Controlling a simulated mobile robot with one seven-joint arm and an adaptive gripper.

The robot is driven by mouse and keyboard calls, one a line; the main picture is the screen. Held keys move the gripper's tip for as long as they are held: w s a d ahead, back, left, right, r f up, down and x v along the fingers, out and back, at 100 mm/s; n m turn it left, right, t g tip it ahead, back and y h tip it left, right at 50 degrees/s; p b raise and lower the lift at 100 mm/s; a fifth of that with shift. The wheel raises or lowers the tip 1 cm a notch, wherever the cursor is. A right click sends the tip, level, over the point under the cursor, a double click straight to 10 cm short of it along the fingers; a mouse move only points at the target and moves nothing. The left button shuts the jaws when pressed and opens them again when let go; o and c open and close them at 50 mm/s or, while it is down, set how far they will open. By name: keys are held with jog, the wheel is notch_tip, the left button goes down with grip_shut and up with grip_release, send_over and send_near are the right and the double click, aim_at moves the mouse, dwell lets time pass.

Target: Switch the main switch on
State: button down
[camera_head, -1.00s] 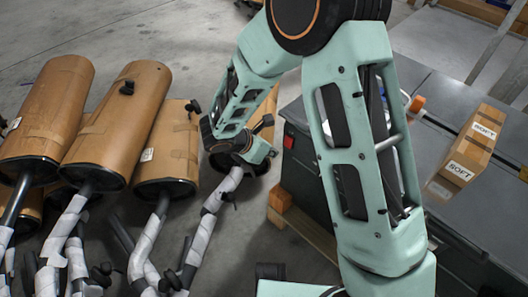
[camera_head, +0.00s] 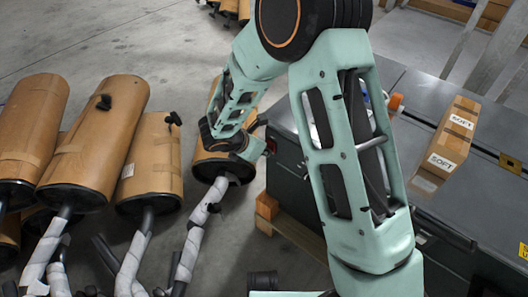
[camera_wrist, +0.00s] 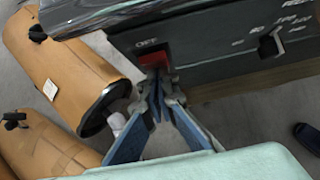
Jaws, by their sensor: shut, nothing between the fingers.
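The main switch (camera_wrist: 154,56) is red, under an "OFF" label on the dark front panel, in the wrist view. My gripper (camera_wrist: 157,82) is shut and empty, with its fingertips at the lower part of the red switch. They overlap its lower edge in the picture; whether they touch it I cannot tell. The fingers hide part of the switch, so its position is not clear. In the head view my wrist (camera_head: 238,146) is at the left end of the dark machine (camera_head: 285,165).
A rotary knob (camera_wrist: 271,44) with printed marks is right of the switch. Brown mufflers (camera_head: 98,140) with wrapped pipes stand on the left. A cardboard box (camera_head: 449,146) marked "SOFT" lies on the machine. A wooden pallet (camera_head: 290,232) is below it.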

jog(key=shift+r, duration=0.2)
jog(key=shift+d+r+p, duration=0.1)
jog(key=shift+r+p, duration=0.55)
jog(key=shift+r, duration=0.1)
